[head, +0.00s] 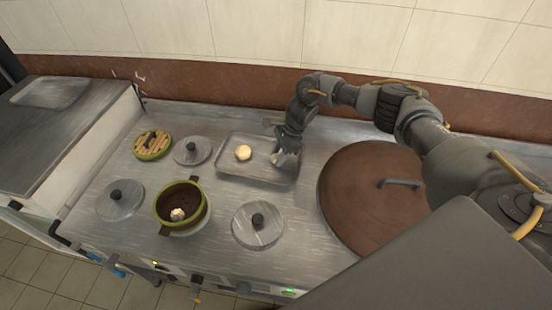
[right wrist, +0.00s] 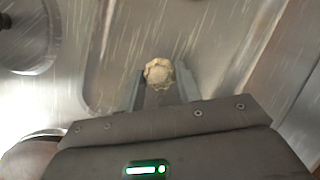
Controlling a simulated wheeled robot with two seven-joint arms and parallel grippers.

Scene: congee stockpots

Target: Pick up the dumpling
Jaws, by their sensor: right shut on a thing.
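My right gripper (head: 284,158) is low over the right part of the metal tray (head: 228,168). In the right wrist view its fingers (right wrist: 160,90) are closed around a pale, pleated dumpling (right wrist: 159,72). In the head view the gripper mostly hides this held dumpling. I cannot tell whether it touches the tray floor. Another pale round dumpling (head: 243,152) sits in the tray, left of the gripper. A whitish dumpling (head: 178,214) lies inside the green pot (head: 181,203). My left gripper is not in view.
A large brown lid (head: 365,200) with a handle is right of the tray. Grey lids with black knobs (head: 257,225) (head: 192,151) (head: 120,200) lie around the pot. A green-rimmed round piece with a slatted top (head: 152,145) is at the back left. The tiled wall stands behind.

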